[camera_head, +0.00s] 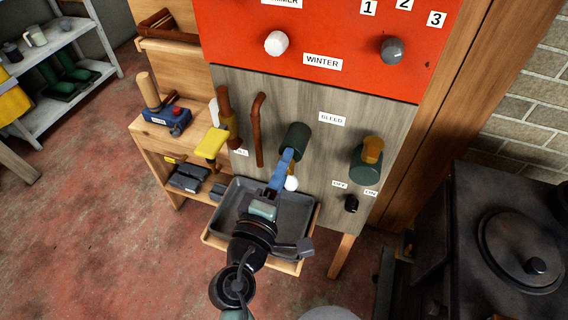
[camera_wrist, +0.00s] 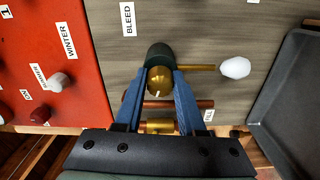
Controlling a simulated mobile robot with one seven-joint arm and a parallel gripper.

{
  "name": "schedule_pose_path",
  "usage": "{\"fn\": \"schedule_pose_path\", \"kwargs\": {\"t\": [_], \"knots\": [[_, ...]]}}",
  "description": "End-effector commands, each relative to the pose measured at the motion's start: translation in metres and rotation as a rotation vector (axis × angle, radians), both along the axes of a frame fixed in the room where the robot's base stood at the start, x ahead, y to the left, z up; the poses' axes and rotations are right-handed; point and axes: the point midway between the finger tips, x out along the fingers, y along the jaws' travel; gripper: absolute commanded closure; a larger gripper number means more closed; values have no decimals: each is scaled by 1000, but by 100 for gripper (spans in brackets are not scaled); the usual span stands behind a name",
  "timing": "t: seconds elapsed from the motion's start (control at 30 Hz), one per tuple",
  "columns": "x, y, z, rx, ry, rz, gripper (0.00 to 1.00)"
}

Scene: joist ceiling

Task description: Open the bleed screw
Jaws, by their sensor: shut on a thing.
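The bleed screw (camera_wrist: 160,80) is a rounded brass head with a slot, set in a dark green cylindrical body (camera_wrist: 159,54) on the grey wood panel, beside the BLEED label (camera_wrist: 128,19). In the head view the green body (camera_head: 296,137) shows on the panel, with the screw hidden by my fingers. My gripper (camera_head: 287,156) has blue fingers that reach up to the fitting. In the wrist view my gripper (camera_wrist: 160,76) is shut on the bleed screw, one finger on each side of it.
A brass stem with a white tip (camera_wrist: 235,67) sticks out beside the fitting. A grey tray (camera_head: 231,213) lies below the panel. A green valve with an orange handle (camera_head: 372,150) is to the right, copper pipes (camera_head: 258,130) to the left. A dark stove (camera_head: 510,235) stands at the right.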

Motion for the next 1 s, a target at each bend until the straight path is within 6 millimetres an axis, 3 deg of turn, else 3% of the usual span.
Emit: {"fn": "schedule_pose_path", "kwargs": {"t": [0.47, 0.5, 0.67, 1.0], "knots": [[0, 0, -1, -15, 6, 1, 100], [0, 0, -1, -14, 5, 1, 59], [0, 0, -1, -14, 5, 1, 31], [-3, 1, -1, -14, 5, 1, 31]]}}
